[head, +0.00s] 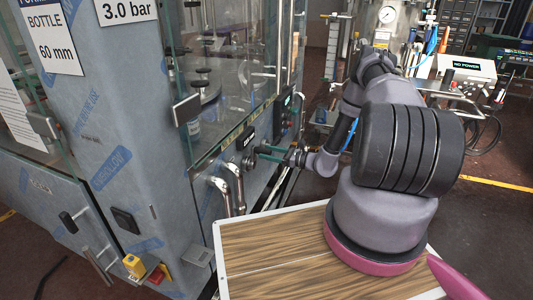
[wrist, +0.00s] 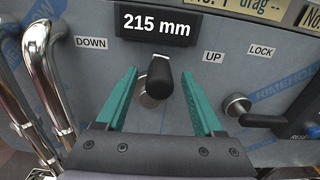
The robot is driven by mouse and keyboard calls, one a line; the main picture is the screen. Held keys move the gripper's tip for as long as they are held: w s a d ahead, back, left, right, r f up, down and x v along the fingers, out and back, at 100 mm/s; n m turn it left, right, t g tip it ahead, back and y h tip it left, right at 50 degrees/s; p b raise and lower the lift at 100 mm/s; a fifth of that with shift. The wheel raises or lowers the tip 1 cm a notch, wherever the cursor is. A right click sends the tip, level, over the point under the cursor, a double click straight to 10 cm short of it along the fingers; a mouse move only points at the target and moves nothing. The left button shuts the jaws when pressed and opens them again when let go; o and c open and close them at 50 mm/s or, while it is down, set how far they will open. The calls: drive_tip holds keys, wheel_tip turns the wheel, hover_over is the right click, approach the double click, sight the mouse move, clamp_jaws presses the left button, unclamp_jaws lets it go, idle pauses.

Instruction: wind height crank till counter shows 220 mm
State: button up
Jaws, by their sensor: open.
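The height crank shows in the wrist view as a black knob (wrist: 160,76) on a metal hub, between the DOWN label (wrist: 91,43) and the UP label (wrist: 213,56). The counter (wrist: 156,24) above it reads 215 mm. My gripper (wrist: 161,76) has its two teal fingers apart, one on each side of the knob, with gaps showing on both sides. In the head view my gripper (head: 268,154) reaches the front panel of the film-wrapped machine (head: 110,130); the crank is too small to make out there.
A lock lever (wrist: 262,120) with a black handle sits right of the crank, below the LOCK label (wrist: 261,50). Bent chrome handles (wrist: 42,85) stand close on the left. A wood-topped surface (head: 270,250) lies below my arm.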

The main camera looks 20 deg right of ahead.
drive_tip(key=shift+w+a, duration=0.3)
drive_tip(key=shift+a, duration=0.15)
clamp_jaws()
idle(1.2)
